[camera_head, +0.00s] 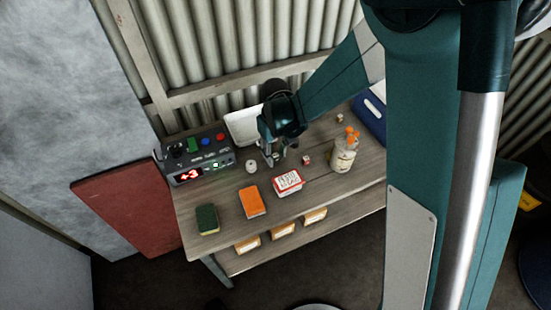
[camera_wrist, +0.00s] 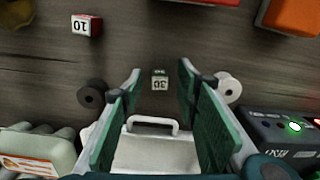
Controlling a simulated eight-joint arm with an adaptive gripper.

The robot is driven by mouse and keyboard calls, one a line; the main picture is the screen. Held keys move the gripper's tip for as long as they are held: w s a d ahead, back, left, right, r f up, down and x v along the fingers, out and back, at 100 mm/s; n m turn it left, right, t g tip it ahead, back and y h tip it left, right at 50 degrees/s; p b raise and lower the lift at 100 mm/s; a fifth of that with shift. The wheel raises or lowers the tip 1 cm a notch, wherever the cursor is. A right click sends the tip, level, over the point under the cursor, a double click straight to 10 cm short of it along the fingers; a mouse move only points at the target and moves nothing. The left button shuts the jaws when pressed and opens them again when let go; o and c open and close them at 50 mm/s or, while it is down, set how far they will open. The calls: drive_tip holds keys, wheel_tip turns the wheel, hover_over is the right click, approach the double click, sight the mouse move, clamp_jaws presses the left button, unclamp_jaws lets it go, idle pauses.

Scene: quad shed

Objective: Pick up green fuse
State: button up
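A small fuse block with a green top edge and a pale face marked 30 (camera_wrist: 160,83) stands on the wooden bench in the wrist view. My gripper (camera_wrist: 160,71) is open, with its green-padded fingers to the left and right of this block in the picture. Gaps show on both sides, so nothing is held. In the head view my gripper (camera_head: 272,157) points down over the middle of the bench, and I cannot make out the green fuse there. A red fuse block marked 10 (camera_wrist: 87,26) stands further off at upper left; it also shows in the head view (camera_head: 306,160).
A white roll (camera_wrist: 229,88) and a black roll (camera_wrist: 91,95) flank the fingers. A control box (camera_head: 195,163) stands left, a bottle (camera_head: 343,155) right. A red-and-white box (camera_head: 287,182), orange block (camera_head: 253,202) and sponge (camera_head: 207,219) line the front.

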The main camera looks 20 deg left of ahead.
drive_tip(key=shift+f, duration=0.4)
drive_tip(key=c, duration=0.8)
